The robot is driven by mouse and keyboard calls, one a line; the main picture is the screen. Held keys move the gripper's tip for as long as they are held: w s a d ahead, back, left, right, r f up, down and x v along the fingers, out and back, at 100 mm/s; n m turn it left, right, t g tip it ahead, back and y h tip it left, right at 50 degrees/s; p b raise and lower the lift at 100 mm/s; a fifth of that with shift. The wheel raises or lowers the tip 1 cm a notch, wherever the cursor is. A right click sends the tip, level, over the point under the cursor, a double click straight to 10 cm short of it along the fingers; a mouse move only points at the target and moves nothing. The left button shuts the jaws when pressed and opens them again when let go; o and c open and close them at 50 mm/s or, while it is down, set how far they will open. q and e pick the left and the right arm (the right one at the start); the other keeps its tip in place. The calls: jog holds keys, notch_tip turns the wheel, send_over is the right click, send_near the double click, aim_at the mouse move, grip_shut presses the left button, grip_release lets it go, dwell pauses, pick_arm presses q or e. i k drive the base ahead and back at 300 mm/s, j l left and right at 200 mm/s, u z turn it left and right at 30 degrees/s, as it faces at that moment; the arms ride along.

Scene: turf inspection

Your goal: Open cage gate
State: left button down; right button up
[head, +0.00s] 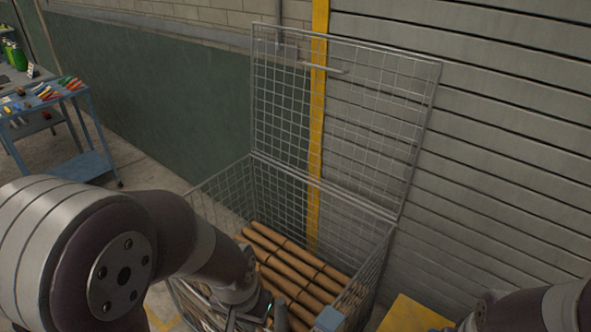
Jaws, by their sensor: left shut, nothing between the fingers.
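A wire mesh cage (215,193) stands by the wall, below the middle of the head view. Its mesh gate (385,110) is hinged at the back and stands raised, nearly upright, with a bar across its upper part. Brown rods or tubes (285,263) lie inside the cage. My left gripper (262,314) is shut and empty at the near side of the cage, low in the view and apart from the raised gate. Its fingertips are partly cut off by the bottom edge. My right arm shows at the lower right, but its gripper is out of view.
A blue cart (93,166) with coloured tools stands at the left. A ribbed shutter wall (510,130) and a yellow post (319,75) are behind the cage. A yellow surface (408,316) lies right of the cage. Some floor is clear between cart and cage.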

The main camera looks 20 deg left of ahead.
aim_at(186, 284)
jog(key=u, duration=1.35)
jog(key=k+j+z, duration=0.15)
jog(key=z, duration=0.2)
